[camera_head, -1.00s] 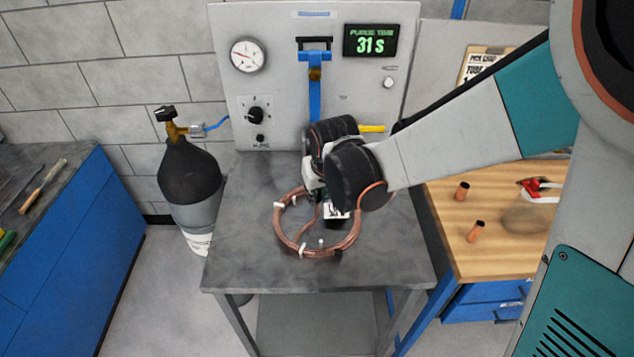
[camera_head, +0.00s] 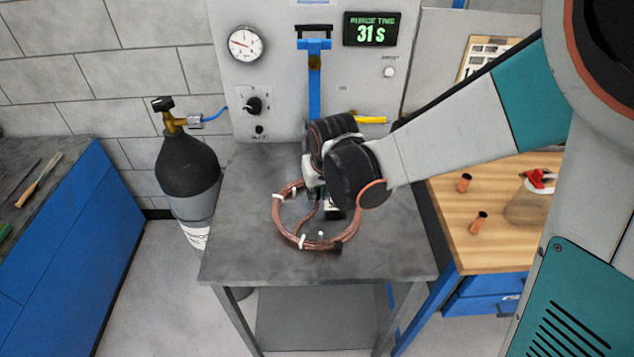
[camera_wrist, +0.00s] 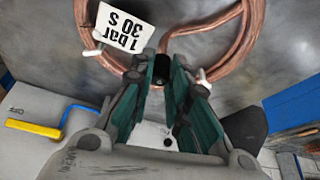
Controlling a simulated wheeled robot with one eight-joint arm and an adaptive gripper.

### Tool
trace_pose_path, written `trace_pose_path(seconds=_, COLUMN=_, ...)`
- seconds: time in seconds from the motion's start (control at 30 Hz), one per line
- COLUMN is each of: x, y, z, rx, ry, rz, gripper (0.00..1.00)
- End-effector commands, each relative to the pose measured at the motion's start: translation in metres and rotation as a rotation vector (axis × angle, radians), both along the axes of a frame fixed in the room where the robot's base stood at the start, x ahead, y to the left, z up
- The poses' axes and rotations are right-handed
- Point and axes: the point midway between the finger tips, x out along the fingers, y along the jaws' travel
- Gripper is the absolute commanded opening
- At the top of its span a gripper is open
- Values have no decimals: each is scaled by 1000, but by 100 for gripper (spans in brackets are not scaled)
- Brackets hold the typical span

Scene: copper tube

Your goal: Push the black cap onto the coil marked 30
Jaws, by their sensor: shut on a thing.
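The copper coil (camera_head: 277,220) lies on the grey bench, with white ties around it. In the wrist view the coil (camera_wrist: 246,50) carries a white tag (camera_wrist: 122,30), upside down, reading "1 bar 30 S". My gripper (camera_wrist: 163,68) points at the coil's inner side, its teal fingers closed in on a small black piece, seemingly the black cap (camera_wrist: 158,73). A copper tube end runs close beside the fingertips; whether the cap sits on it I cannot tell. In the head view my wrist hides the fingertips and cap.
A gas cylinder (camera_head: 187,165) stands left. A wooden table (camera_head: 450,230) with copper pieces is right. The bench's front left is clear.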

Motion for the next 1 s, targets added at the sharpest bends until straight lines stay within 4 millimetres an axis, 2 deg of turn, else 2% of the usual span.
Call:
trace_pose_path(seconds=0.4, x=0, y=0, z=-10, rx=0, ry=0, rz=0, gripper=9)
trace_pose_path(seconds=0.43, x=0, y=0, z=-9, rx=0, ry=0, rz=0, gripper=23)
trace_pose_path(seconds=0.5, x=0, y=0, z=-9, rx=0, ry=0, rz=0, gripper=39)
trace_pose_path(seconds=0.87, x=0, y=0, z=-8, rx=0, ry=0, rz=0, gripper=39)
trace_pose_path(seconds=1.0, x=0, y=0, z=1, rx=0, ry=0, rz=0, gripper=39)
